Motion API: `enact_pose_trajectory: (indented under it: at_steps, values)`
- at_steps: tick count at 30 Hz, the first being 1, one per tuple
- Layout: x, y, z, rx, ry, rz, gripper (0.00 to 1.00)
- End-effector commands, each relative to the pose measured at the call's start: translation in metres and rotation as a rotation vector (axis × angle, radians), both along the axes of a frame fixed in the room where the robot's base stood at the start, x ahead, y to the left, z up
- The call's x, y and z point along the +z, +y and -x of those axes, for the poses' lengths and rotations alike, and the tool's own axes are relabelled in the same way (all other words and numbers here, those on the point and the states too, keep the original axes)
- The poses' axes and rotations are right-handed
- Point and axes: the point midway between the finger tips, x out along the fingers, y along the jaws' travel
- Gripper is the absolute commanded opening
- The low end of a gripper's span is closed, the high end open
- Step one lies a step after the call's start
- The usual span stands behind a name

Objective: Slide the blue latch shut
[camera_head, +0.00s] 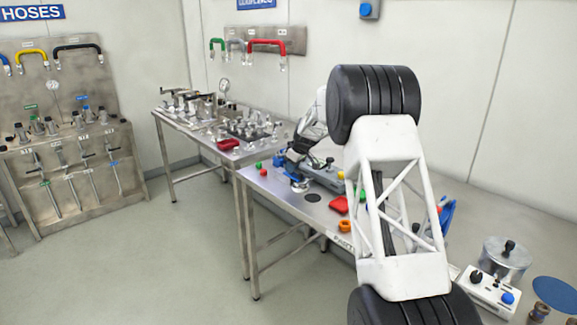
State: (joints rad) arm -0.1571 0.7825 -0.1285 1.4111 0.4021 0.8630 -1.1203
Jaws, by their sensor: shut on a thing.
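My gripper (291,163), small and dark, is low over the far left part of the front metal table. It is shut at the far end of a long grey fixture (322,176), which lies on the table. The thing between its fingers looks to be the blue latch, but it is too small and too covered by the fingers to make out clearly. How far the latch has slid cannot be told from here. My white arm hides the right part of the table.
A second table (196,138) with fittings stands behind. A silver pot (503,258) and a white control box (489,290) are at lower right. Floor at left is clear.

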Motion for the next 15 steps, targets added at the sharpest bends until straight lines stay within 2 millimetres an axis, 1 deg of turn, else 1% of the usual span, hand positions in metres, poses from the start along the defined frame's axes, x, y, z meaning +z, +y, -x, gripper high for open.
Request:
enact_pose_trajectory:
  at_steps: [11, 12, 14, 15]
  values:
    - [0.0008, -0.0034, 0.0034, 0.0, 0.001, 0.0, 0.0]
    - [0.0007, -0.0035, 0.0034, 0.0, 0.001, 0.0, 0.29]
    - [0.0008, -0.0034, 0.0034, 0.0, 0.001, 0.0, 0.39]
    - [0.0008, -0.0032, 0.0033, 0.0, 0.001, 0.0, 0.45]
